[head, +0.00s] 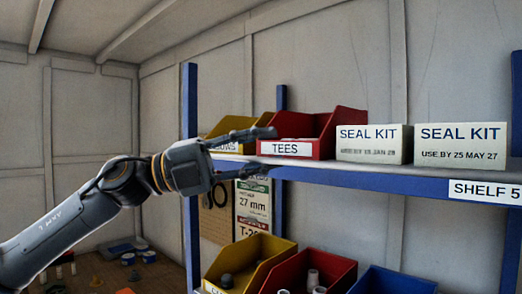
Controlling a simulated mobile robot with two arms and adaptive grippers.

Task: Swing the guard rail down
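My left gripper (262,152) reaches in from the left in the head view. Its two fingers are spread apart, one above the other, with nothing between them except the view of the shelf edge behind. The fingertips are near the left end of the blue-edged shelf (400,183), in front of the red TEES bin (325,135); I cannot tell whether they touch anything. No guard rail can be made out for certain in this view. My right gripper is not in view.
Two white SEAL KIT boxes (375,144) and (461,145) stand on the shelf. A yellow bin (232,127) is partly behind my gripper. Yellow (250,262), red (325,268) and blue (393,281) bins sit below. A blue post (190,100) stands left.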

